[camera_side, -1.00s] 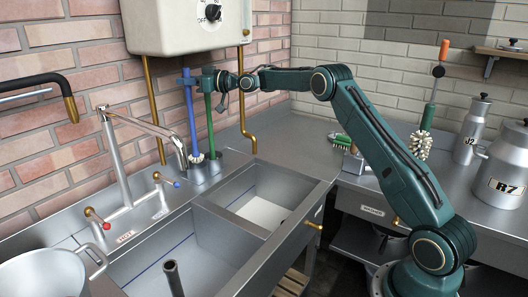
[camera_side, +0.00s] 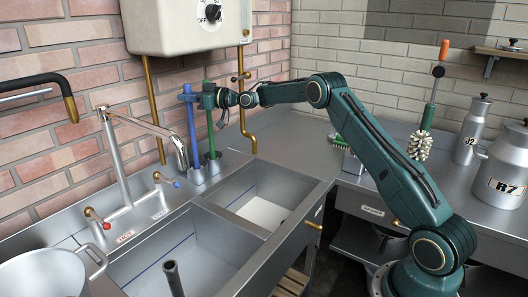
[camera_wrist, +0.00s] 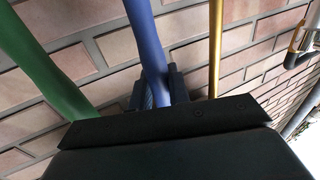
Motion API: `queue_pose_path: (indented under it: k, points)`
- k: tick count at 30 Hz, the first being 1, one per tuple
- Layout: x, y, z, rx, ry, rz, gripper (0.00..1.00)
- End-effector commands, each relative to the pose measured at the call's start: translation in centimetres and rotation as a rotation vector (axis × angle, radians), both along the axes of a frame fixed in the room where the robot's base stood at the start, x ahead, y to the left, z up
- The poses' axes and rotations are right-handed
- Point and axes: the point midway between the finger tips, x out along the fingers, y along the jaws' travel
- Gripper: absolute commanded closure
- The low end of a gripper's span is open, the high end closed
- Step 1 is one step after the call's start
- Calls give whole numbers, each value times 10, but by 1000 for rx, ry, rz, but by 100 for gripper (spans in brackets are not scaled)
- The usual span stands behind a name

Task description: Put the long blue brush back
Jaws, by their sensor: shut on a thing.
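The long blue brush (camera_side: 192,135) stands nearly upright by the brick wall in the side view. My gripper (camera_side: 187,98) is shut on its handle near the top. The handle also shows between the jaws in the wrist view (camera_wrist: 146,40). The brush's lower end is down at the metal holder (camera_side: 197,177) behind the sink. Its bristles are hidden, apparently inside the holder. I cannot tell whether it touches the bottom.
A green-handled brush (camera_side: 210,135) stands just right of the blue one, close to my gripper. A brass pipe (camera_side: 155,110) runs down the wall on the left. The tap (camera_side: 145,125) is near on the left. The heater box (camera_side: 188,25) hangs above.

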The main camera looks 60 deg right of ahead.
Motion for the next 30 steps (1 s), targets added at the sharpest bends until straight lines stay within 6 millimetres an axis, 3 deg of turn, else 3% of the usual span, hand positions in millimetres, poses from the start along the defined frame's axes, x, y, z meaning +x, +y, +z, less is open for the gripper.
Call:
queue_pose_path:
  k: [7, 8, 11, 30]
  points:
    - [0, 0, -2, 0, -1, 0, 100]
    - [0, 0, -3, 1, 0, 0, 80]
    - [0, 0, -3, 1, 0, 0, 60]
    - [-8, -3, 1, 1, 1, 1, 60]
